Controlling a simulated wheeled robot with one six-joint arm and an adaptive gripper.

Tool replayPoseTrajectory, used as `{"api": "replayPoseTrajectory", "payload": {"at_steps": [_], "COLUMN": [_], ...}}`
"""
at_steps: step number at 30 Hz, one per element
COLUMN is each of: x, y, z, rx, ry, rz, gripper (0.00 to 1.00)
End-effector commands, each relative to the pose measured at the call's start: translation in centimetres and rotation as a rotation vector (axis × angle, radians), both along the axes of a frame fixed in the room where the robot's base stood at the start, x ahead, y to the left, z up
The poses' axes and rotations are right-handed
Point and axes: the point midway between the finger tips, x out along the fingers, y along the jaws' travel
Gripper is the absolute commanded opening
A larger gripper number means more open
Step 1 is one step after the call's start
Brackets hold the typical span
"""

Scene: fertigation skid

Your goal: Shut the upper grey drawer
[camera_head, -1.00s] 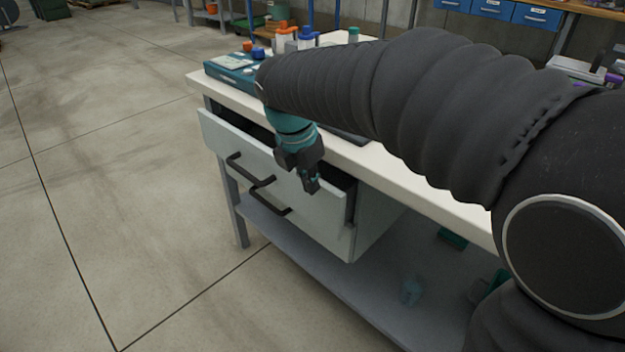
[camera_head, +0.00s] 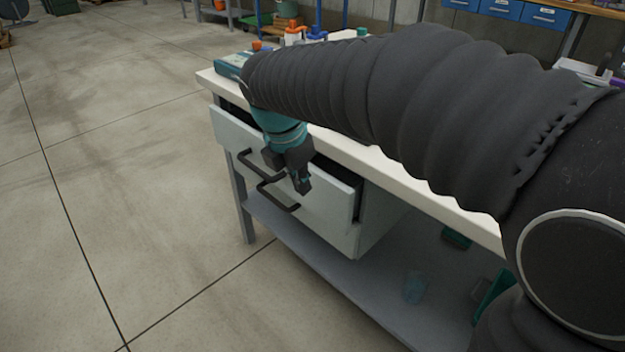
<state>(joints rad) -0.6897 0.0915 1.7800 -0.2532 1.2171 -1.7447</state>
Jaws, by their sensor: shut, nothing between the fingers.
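The upper grey drawer (camera_head: 327,190) under the white worktop stands pulled partly out, with a dark gap behind its front panel. A black bar handle is on its front, and a second black handle (camera_head: 278,196) below belongs to the lower drawer front. My gripper (camera_head: 301,186) is shut and empty. It points down at the upper drawer's front, right of the upper handle. I cannot tell whether its fingers touch the panel. My arm hides part of the worktop and the drawer's upper edge.
The worktop (camera_head: 432,196) carries a teal box (camera_head: 230,65) and several bottles at its far end. Open concrete floor (camera_head: 110,200) lies to the left.

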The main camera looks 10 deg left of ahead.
Motion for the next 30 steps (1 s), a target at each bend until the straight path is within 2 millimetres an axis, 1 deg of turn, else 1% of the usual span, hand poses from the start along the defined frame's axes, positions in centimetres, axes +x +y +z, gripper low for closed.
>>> {"api": "replayPoseTrajectory", "payload": {"at_steps": [1, 6, 9, 12, 15, 17, 20, 22, 24, 28, 30], "x": [-0.1, -0.6, -1.0, -1.2, -1.4, -1.5, -1.7, -1.4, -0.7, 0.4, 1.0], "y": [0.1, 0.4, 0.5, 0.7, 0.8, 1.0, 2.1, 3.7, 5.5, 8.0, 8.7], "z": [1.2, 4.4, 5.9, 7.0, 7.6, 7.4, 5.6, 4.2, 3.6, 3.8, 4.7], "rx": [0.003, 0.003, 0.003, 0.001, 0.001, 0.0, -0.011, -0.017, -0.026, -0.047, -0.057], "ry": [-0.004, -0.003, -0.002, -0.001, 0.0, 0.001, 0.013, 0.01, -0.009, -0.049, -0.074], "rz": [-0.002, -0.007, -0.008, -0.008, -0.007, -0.002, 0.018, 0.041, 0.059, 0.067, 0.054], "gripper": [0.0, 0.0, 0.0, 0.0, 0.0, 0.0, 0.0, 0.0, 0.0, 0.0, 0.0]}}
